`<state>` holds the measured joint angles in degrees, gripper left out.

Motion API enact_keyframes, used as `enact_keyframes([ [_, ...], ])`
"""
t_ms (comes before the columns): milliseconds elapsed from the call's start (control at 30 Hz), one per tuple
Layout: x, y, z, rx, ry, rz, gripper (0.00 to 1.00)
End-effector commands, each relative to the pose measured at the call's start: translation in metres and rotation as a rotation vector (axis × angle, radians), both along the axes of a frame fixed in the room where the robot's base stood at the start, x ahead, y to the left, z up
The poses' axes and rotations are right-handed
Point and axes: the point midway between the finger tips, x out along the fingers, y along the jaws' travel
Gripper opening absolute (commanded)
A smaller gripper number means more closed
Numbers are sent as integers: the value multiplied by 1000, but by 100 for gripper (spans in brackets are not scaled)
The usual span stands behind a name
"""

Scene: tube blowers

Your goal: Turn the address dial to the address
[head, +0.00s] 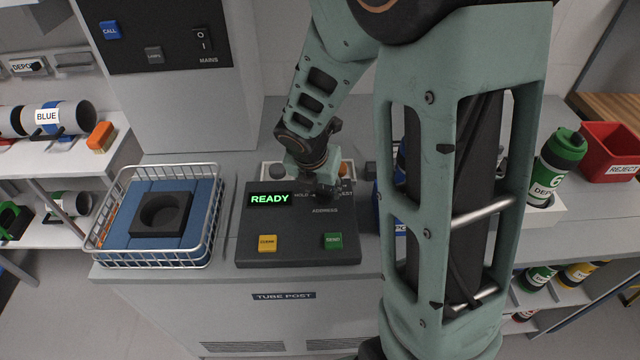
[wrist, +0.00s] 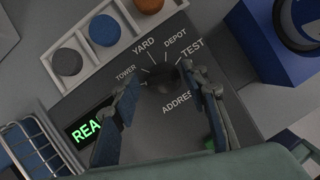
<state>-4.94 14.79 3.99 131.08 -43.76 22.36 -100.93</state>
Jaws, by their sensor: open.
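The address dial (wrist: 164,84) is a dark round knob on the dark control panel (head: 250,222), above the word ADDRESS. The labels TOWER, YARD, DEPOT and TEST fan around its far side. Its pointer is too dark to tell which label it faces. My gripper (wrist: 160,80) is open, with one finger on each side of the dial; I cannot tell whether they touch it. In the head view my gripper (head: 325,187) covers the dial. The panel's display (head: 269,199) reads READY in green.
A yellow button (head: 267,243) and a green SEND button (head: 333,241) sit on the panel's near part. A wire basket (head: 212,205) stands left of it. A white tray (wrist: 105,52) with coloured round pieces lies behind. A blue object (wrist: 262,40) stands close to the right.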

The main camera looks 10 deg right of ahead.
Motion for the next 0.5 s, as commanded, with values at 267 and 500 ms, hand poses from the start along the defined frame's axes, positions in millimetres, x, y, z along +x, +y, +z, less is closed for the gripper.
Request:
enact_keyframes([
  [267, 0, 0, 0, 1, 0, 0, 33],
  [500, 0, 0, 0, 1, 0, 0, 7],
])
